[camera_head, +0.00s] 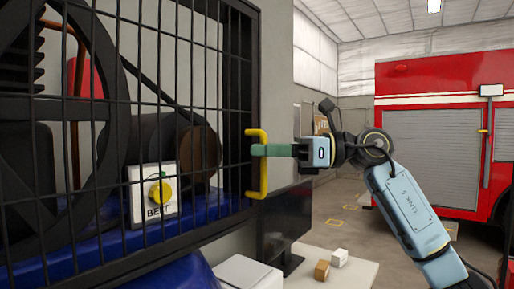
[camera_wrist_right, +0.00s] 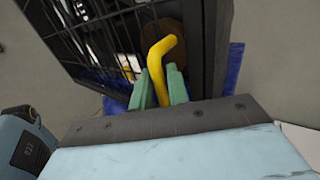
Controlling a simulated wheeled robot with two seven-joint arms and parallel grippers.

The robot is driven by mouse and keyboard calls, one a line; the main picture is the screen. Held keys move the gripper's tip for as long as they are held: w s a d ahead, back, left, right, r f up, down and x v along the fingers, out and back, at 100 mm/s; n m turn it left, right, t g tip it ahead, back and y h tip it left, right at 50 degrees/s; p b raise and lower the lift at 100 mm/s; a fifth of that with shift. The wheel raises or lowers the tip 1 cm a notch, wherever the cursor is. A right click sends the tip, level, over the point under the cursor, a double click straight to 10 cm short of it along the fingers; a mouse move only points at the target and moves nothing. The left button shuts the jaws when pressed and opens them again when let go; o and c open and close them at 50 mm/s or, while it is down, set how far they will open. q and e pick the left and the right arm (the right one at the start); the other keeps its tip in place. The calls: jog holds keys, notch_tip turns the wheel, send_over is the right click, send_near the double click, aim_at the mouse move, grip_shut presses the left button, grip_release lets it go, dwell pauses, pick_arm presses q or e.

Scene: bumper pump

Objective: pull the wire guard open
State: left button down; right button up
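The wire guard (camera_head: 243,100) is a black mesh panel across the left of the head view, in front of a machine. Its yellow handle (camera_head: 263,181) stands upright on the guard's right edge. My right gripper (camera_head: 256,150) reaches it from the right, fingers pointing left. In the right wrist view, its green fingers (camera_wrist_right: 159,88) lie on both sides of the yellow handle (camera_wrist_right: 162,47), with no clear gap showing. The guard (camera_wrist_right: 188,50) also shows there, beyond the fingers. I cannot tell whether the guard stands slightly ajar. My left gripper is not in view.
Behind the mesh are a dark wheel, a belt sign with a yellow knob (camera_head: 159,191) and a blue base (camera_head: 95,245). A black monitor (camera_head: 284,225) and small boxes (camera_head: 322,270) stand on a white table below the handle. A red fire truck (camera_head: 430,75) is at the back right.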

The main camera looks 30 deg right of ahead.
jog(key=shift+w+a, duration=0.15)
jog(key=shift+a, duration=0.1)
grip_shut()
jog(key=shift+s, duration=0.2)
